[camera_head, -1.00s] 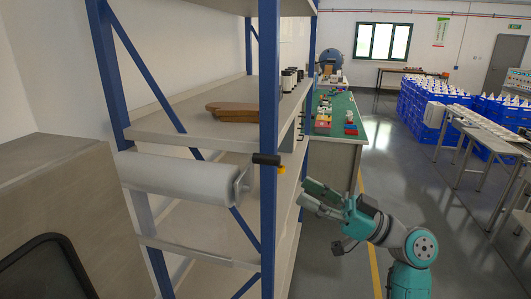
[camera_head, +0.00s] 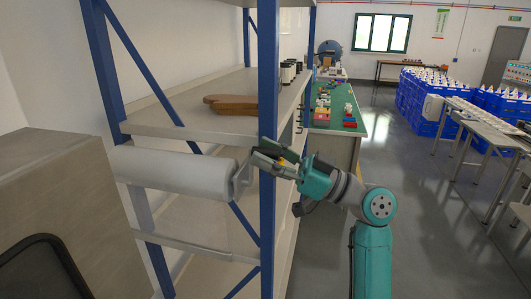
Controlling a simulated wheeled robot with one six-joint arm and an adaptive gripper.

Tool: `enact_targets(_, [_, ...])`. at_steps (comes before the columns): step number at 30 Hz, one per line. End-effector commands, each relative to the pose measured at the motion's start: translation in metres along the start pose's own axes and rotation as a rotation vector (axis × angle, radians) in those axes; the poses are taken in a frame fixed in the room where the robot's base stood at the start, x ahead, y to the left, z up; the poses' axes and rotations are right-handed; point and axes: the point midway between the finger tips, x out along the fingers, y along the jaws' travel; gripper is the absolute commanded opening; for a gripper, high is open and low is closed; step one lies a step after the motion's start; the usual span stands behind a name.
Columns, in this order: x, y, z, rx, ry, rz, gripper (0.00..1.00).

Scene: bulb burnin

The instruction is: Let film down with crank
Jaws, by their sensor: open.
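The film is a white roll (camera_head: 178,172) lying level across the near end of the blue-posted shelving, below the shelf board. A grey crank arm (camera_head: 243,172) sits at its right end, close to the blue post. The crank's dark handle and yellow part are mostly hidden behind my fingers. My gripper (camera_head: 268,157) is open and points left, with its fingers at the crank handle in front of the post. I cannot tell whether the fingers touch the handle.
A blue upright post (camera_head: 268,215) stands right beside my gripper. A brown wooden piece (camera_head: 231,104) lies on the shelf above the roll. A green-topped table (camera_head: 341,115) with small parts is behind my arm. The floor (camera_head: 420,215) to the right is free.

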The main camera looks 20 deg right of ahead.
Motion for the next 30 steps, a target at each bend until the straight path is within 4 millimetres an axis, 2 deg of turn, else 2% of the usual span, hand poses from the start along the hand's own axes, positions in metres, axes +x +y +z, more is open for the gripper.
enact_targets(11, [0.0053,-0.0002,0.0000,0.001,0.001,0.000,0.47])
enact_targets(15, [0.0052,-0.0002,0.0000,0.001,0.001,0.000,0.12])
enact_targets(17, [0.0051,-0.0002,0.0000,0.001,0.001,0.000,0.00])
enact_targets(25, [0.0050,0.0004,0.0003,0.009,0.000,0.004,0.00])
enact_targets(30, [0.0044,0.0069,0.0024,0.101,-0.002,0.041,0.00])
